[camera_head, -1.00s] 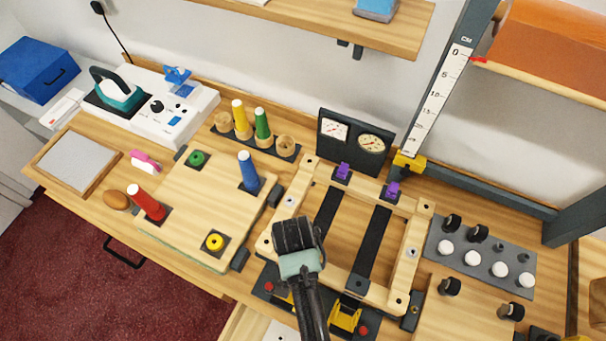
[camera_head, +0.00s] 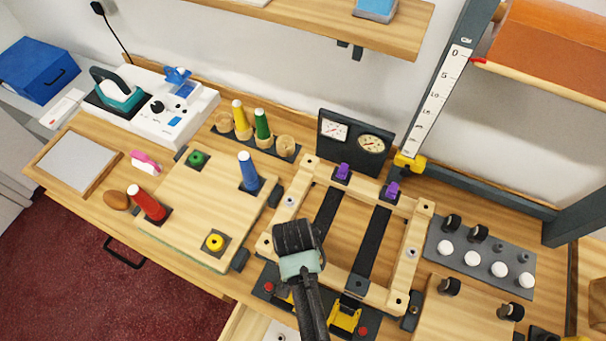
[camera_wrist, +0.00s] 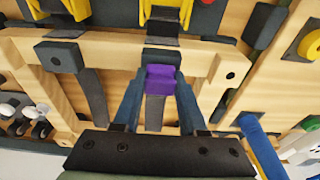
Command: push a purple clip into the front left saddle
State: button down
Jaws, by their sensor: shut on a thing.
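A purple clip (camera_wrist: 160,78) is between the two blue-grey fingers of my gripper (camera_wrist: 160,88) in the wrist view, and the gripper is shut on it. The clip is right at the dark front left saddle (camera_wrist: 162,56) on the front rail of the wooden frame; I cannot tell whether it is seated. The dark front right saddle (camera_wrist: 60,55) is empty; it shows in the head view (camera_head: 357,285). In the head view my gripper (camera_head: 298,240) hides the clip and the front left saddle. Two other purple clips, (camera_head: 343,171) and (camera_head: 392,190), sit on the back rail.
The wooden frame (camera_head: 408,265) carries two black straps. Yellow clamps (camera_head: 345,316) stand at its front. A board with pegs (camera_head: 190,210) lies left, a dark gauge box (camera_head: 354,142) stands behind, and a grey tray of knobs (camera_head: 480,255) lies right.

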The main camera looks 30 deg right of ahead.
jog(key=shift+f, duration=0.2)
dwell(0.7)
jog(key=shift+c, duration=2.1)
grip_release()
jog(key=shift+f, duration=0.1)
jog(key=shift+o, duration=0.2)
jog(key=shift+s, duration=0.15)
jog(key=shift+s+d+f, duration=0.1)
jog(key=shift+s+f, duration=0.05)
jog(key=shift+s, duration=0.05)
jog(key=shift+c, duration=0.7)
jog(key=shift+o, duration=0.6)
jog(key=r+p, duration=0.6)
jog(key=shift+w+r, duration=0.3)
jog(key=shift+w, duration=0.05)
jog(key=shift+f, duration=0.1)
